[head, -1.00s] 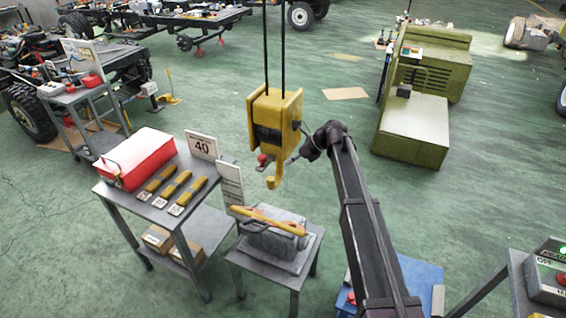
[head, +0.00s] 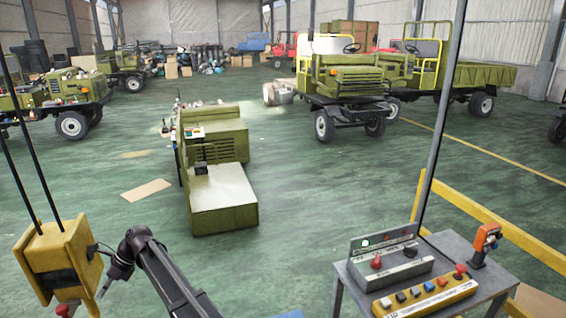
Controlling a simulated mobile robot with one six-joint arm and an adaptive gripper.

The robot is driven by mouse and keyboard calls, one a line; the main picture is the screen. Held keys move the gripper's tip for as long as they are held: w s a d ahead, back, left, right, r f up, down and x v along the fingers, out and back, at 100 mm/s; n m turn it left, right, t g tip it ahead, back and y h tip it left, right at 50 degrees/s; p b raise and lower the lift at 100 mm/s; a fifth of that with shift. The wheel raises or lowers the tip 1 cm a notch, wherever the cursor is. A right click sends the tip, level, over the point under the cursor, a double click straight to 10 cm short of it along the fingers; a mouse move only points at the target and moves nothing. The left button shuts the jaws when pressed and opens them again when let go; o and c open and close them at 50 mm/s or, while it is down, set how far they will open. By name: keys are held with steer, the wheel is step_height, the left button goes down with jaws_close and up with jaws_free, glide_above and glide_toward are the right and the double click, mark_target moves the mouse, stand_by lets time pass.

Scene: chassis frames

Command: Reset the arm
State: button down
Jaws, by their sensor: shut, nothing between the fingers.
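My dark arm rises from the bottom of the head view and bends at its elbow. My gripper (head: 101,292) hangs at the lower left, pointing down, just right of a yellow hoist block (head: 58,262) on two dark cables. The gripper is small here, looks shut, and holds nothing that I can see. I cannot tell whether it touches the hoist. A red part (head: 66,309) shows under the block at the bottom edge; the hook is out of frame.
A grey table (head: 448,262) at the lower right carries a control box (head: 392,262), a yellow button panel (head: 424,297) and an orange-handled device (head: 486,240). A yellow rail (head: 510,236) runs behind it. A green machine (head: 215,165) stands mid-floor.

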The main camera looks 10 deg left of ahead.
steer(key=w+d+f+n+t+h+b, duration=0.1)
steer(key=w+d+f+n+t+b, duration=0.3)
steer(key=d, duration=0.9)
steer(key=w+d+f+g, duration=0.15)
steer(key=w+d, duration=0.35)
steer(key=d, duration=0.7)
steer(key=w+d+f+n+t+h+b, duration=0.15)
steer(key=w+d+f, duration=0.3)
steer(key=d, duration=0.85)
steer(key=s+d+f+n+t+h+b, duration=0.1)
steer(key=s+d+f+n, duration=0.1)
steer(key=d, duration=1.1)
steer(key=s+d+f+n+t+h+b, duration=0.1)
steer(key=s+d+f+n+b, duration=0.1)
steer(key=d, duration=1.1)
steer(key=s+d+f+n+t+h+b, duration=0.1)
steer(key=s+d+n, duration=0.3)
steer(key=d, duration=0.9)
steer(key=shift+s+d+f+n+h+b, duration=0.2)
steer(key=shift+f+n+h+b, duration=0.15)
steer(key=shift+f+b, duration=0.4)
steer(key=shift+f, duration=0.1)
steer(key=shift+a, duration=0.1)
